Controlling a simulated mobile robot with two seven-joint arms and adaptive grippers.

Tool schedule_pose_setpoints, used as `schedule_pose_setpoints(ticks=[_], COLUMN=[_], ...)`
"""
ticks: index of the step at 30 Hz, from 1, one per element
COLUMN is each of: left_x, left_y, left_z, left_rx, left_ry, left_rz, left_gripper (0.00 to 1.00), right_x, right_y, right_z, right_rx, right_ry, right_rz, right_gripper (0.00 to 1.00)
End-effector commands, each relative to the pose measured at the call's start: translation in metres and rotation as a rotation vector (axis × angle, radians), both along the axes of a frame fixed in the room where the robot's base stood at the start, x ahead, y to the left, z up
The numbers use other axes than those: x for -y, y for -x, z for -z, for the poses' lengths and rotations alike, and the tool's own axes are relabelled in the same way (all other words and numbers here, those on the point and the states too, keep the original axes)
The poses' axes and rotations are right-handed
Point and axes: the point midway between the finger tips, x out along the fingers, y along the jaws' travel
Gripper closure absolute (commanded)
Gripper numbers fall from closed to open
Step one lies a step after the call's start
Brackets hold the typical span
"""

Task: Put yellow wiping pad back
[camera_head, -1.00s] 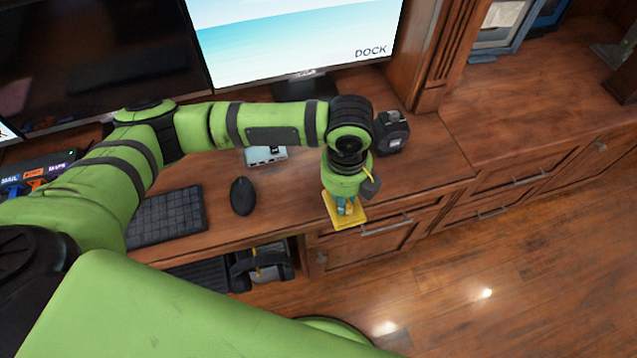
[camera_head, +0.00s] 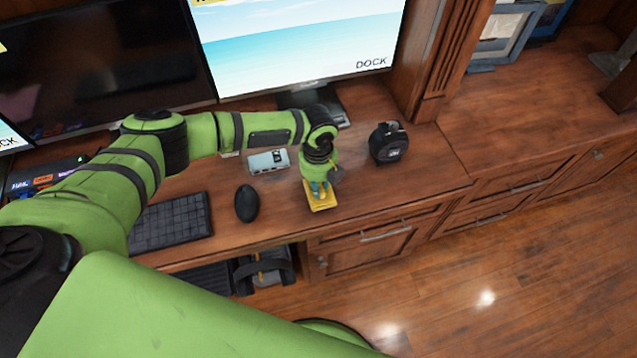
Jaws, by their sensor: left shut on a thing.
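The yellow wiping pad (camera_head: 322,203) is a thin yellow piece beneath my left gripper (camera_head: 319,188), over the wooden desk top near its front edge. My left gripper points down and is shut on the pad. The gripper and wrist hide part of the pad's upper side. I cannot tell whether the pad touches the desk. My right gripper is not in view.
A black mouse (camera_head: 247,203) and keyboard (camera_head: 172,222) lie to the left of the pad. A small pale box (camera_head: 268,161) is behind-left, a black tape measure (camera_head: 389,142) to the right. A monitor (camera_head: 300,45) stands behind.

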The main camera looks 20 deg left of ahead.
Motion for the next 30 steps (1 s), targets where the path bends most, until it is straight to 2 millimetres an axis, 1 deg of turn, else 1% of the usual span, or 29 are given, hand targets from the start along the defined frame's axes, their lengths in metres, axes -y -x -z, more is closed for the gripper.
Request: schedule_pose_setpoints(ticks=[3,12,13,14,25,28,30], left_x=[0.0,0.001,0.001,0.001,0.0,0.001,0.0], left_y=[0.0,0.0,0.0,0.0,0.0,-0.001,-0.001], left_z=[0.009,0.013,0.012,0.012,0.01,0.002,-0.009], left_rx=[0.0,0.002,0.002,0.002,0.002,0.003,0.004], left_ry=[0.0,0.001,0.001,0.001,0.001,0.003,0.003], left_rz=[0.0,0.0,0.0,0.0,0.0,0.001,0.0], left_gripper=[1.0,1.0,0.64,0.53,0.53,0.53,0.53], right_x=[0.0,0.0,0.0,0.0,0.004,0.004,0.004], right_y=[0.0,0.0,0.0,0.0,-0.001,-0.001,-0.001], right_z=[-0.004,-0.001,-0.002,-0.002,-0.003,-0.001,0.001], right_rx=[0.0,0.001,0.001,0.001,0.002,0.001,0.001], right_ry=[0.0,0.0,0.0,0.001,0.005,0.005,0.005], right_rz=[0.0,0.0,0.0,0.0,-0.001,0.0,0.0], right_gripper=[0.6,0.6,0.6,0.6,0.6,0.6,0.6])
